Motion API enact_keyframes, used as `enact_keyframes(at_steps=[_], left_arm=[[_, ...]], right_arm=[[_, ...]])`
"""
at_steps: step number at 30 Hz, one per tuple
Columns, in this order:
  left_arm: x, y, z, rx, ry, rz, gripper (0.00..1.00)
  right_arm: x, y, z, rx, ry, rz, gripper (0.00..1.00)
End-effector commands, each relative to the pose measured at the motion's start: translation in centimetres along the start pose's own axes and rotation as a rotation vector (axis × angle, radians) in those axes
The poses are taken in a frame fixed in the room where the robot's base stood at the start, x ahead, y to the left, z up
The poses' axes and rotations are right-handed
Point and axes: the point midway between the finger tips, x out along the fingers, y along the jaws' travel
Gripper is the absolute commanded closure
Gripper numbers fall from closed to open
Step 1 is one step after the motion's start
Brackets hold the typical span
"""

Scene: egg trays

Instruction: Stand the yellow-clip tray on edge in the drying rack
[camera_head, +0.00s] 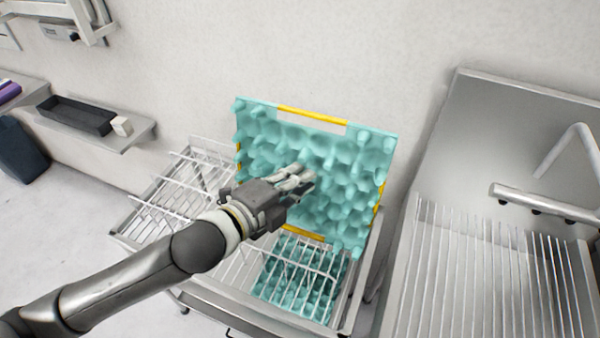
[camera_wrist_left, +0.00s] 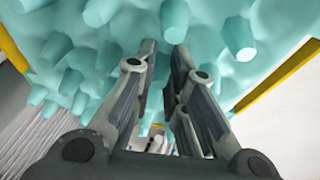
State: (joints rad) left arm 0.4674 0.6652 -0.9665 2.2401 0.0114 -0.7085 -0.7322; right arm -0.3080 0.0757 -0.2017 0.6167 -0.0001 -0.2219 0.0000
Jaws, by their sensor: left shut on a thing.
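The yellow-clip tray (camera_head: 335,165) is a teal, knobbly egg tray with yellow strips on its edges. In the head view it is nearly upright, tilted, above the drying rack (camera_head: 235,268). Its lower edge is close to the wires; I cannot tell whether it touches them. My left gripper (camera_head: 303,179) is in front of the tray's face and shut on it, around the middle. In the left wrist view the gripper (camera_wrist_left: 162,50) has its fingertips at the tray's knobs (camera_wrist_left: 240,45); the exact contact is hard to see. My right gripper is not in view.
More teal egg-tray surface (camera_head: 290,290) shows below the rack wires. A steel sink unit with a ribbed drainer (camera_head: 490,285) stands to the right. A wall shelf (camera_head: 95,135) holds a dark box (camera_head: 75,114) at the left. A white wall is close behind the tray.

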Motion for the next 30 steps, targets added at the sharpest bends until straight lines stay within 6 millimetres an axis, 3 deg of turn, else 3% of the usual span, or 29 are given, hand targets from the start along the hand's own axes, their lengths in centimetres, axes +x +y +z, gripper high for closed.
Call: enact_keyframes(at_steps=[5, 18, 30], left_arm=[[0.4, 1.8, 0.1, 0.0, 0.0, -0.002, 1.0], [1.2, 5.1, 0.4, 0.0, -0.001, -0.003, 1.0], [1.9, 8.0, 0.6, -0.001, -0.001, -0.002, 1.0]], right_arm=[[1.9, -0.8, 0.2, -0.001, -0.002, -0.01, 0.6], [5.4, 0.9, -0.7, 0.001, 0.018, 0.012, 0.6], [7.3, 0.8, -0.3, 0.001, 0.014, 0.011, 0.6]])
